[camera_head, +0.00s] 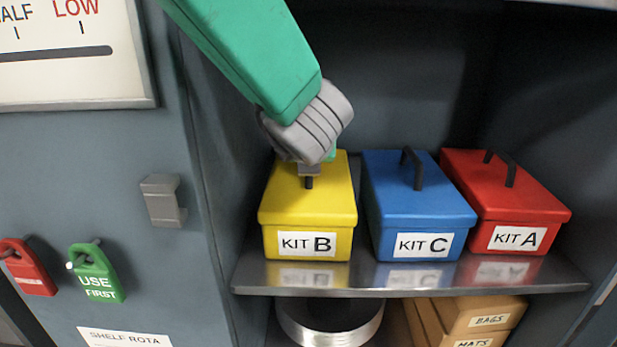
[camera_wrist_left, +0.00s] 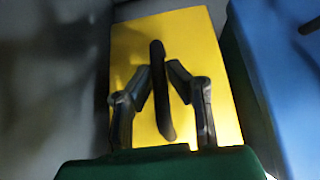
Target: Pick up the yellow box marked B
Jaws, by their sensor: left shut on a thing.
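The yellow box labelled KIT B (camera_head: 307,208) sits on the metal shelf, at the left of a row of boxes. My left gripper (camera_head: 309,172) reaches down over it from above. In the left wrist view the yellow lid (camera_wrist_left: 207,55) fills the middle, and the fingers (camera_wrist_left: 160,90) are shut on the box's dark handle (camera_wrist_left: 160,75), one on each side. In the head view my wrist hides most of the handle. The box appears to rest on the shelf. My right gripper is not in view.
A blue KIT C box (camera_head: 418,205) stands close on the right, with a red KIT A box (camera_head: 505,203) beyond it. The metal shelf (camera_head: 410,280) has a lower level with a round metal container (camera_head: 330,325) and cardboard boxes (camera_head: 478,315). A cabinet wall (camera_head: 205,190) is close on the left.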

